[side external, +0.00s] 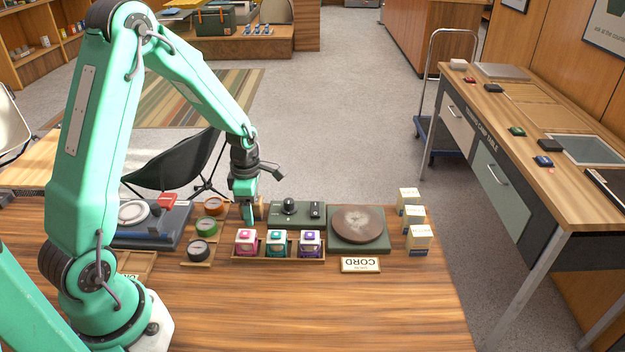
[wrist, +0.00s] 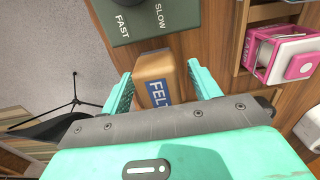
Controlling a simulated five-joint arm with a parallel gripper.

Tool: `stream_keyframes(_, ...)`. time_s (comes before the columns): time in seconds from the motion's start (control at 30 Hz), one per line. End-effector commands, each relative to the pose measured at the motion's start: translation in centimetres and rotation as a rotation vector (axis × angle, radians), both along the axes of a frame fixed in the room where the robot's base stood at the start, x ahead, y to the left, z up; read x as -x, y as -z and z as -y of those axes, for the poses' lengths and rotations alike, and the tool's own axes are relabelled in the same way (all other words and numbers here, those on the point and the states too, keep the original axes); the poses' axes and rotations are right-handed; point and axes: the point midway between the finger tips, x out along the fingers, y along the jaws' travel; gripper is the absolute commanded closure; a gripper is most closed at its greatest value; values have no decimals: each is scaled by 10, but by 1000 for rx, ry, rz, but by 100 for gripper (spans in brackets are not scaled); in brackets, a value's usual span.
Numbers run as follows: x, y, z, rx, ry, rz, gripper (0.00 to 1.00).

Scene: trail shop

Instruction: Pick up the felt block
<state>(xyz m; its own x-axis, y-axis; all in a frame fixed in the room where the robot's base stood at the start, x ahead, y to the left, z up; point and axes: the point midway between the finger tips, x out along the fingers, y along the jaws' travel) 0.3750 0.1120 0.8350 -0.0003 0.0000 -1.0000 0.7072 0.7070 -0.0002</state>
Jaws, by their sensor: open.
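The felt block is a small tan block with a blue label reading FEL, the rest cut off from sight. In the wrist view the felt block (wrist: 152,68) lies between the two teal fingers of my gripper (wrist: 160,70), which is open. A narrow gap shows at the left finger and some wood at the right; contact is hard to tell. In the side external view my gripper (side external: 248,214) points down at the table, and the block (side external: 260,210) shows only as a tan edge beside the finger, mostly hidden.
A dark green control box (side external: 281,215) marked SLOW and FAST stands close beyond the block. A wooden tray (side external: 262,257) with pink, teal and purple items is in front. A round turntable (side external: 359,223) and small boxes (side external: 419,238) stand right.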

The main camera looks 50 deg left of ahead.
Motion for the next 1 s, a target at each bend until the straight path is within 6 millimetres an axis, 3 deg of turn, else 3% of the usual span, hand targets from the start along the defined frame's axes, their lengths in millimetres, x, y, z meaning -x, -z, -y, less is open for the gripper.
stream_keyframes(0.47,0,1,0,0,0,0,38)
stream_keyframes(0.5,0,1,0,0,0,0,40)
stream_keyframes(0.73,0,0,0,0,0,0,85)
stream_keyframes(1.0,0,0,0,-1,0,1,87)
